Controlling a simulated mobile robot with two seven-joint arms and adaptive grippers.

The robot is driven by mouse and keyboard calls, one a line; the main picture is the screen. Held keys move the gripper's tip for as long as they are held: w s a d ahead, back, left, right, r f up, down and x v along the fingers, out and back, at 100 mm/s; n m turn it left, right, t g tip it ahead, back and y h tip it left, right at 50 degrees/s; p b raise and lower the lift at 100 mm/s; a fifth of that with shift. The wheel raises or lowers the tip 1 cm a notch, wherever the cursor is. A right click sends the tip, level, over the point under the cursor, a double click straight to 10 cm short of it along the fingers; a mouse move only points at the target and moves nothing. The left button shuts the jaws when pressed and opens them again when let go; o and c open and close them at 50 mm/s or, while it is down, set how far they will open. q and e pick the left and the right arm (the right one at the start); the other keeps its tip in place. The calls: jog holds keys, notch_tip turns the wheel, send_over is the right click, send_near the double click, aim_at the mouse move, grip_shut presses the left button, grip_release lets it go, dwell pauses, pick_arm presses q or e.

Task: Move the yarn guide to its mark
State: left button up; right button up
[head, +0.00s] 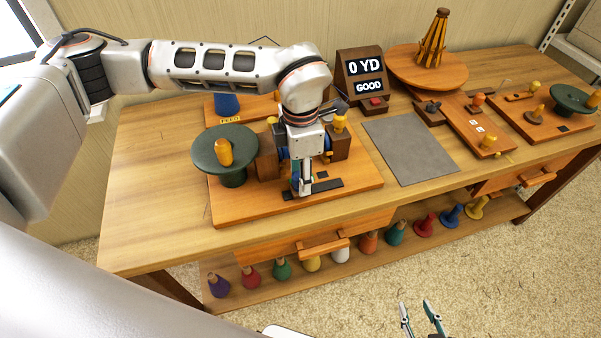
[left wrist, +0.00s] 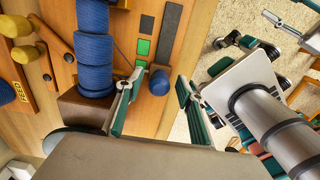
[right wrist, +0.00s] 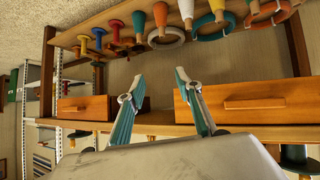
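A blue rounded knob (left wrist: 160,82), apparently the yarn guide, stands at the end of a dark strip (left wrist: 170,30) on the wooden winder board. Green patches, the upper one (left wrist: 143,47) likely the mark, lie beside the strip. My left gripper (head: 303,188) points down over the strip in the head view. In the left wrist view it is open, with the knob between its fingers, close to one finger; I cannot tell whether they touch. The head view hides the knob behind the gripper. My right gripper (head: 418,303) is open and empty beyond the bench front.
Blue yarn (left wrist: 94,45) is wound close beside the left gripper. A green disc with a yellow knob (head: 224,152) stands left on the board. A grey mat (head: 411,150) and a counter sign (head: 364,75) are to the right. Coloured cones stand on the lower shelf (head: 330,270).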

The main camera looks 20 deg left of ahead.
pick_arm(q)
grip_shut()
jog(key=w+d, duration=0.1)
jog(key=d, duration=0.1)
jog(key=w+d, duration=0.1)
jog(key=d, duration=0.1)
jog(key=w+d+b, duration=0.1)
jog(key=w+d, duration=0.1)
jog(key=shift+w+d, duration=0.1)
jog(key=shift+d, duration=0.05)
grip_release()
jog(key=shift+w+d, duration=0.1)
pick_arm(e)
jog(key=shift+w+d+f, duration=0.15)
jog(key=shift+w+f, duration=0.05)
pick_arm(q)
jog(key=shift+r, duration=0.1)
pick_arm(e)
jog(key=shift+f, duration=0.1)
pick_arm(q)
notch_tip(320, 180, up, 12)
pick_arm(e)
jog(key=shift+s, duration=0.1)
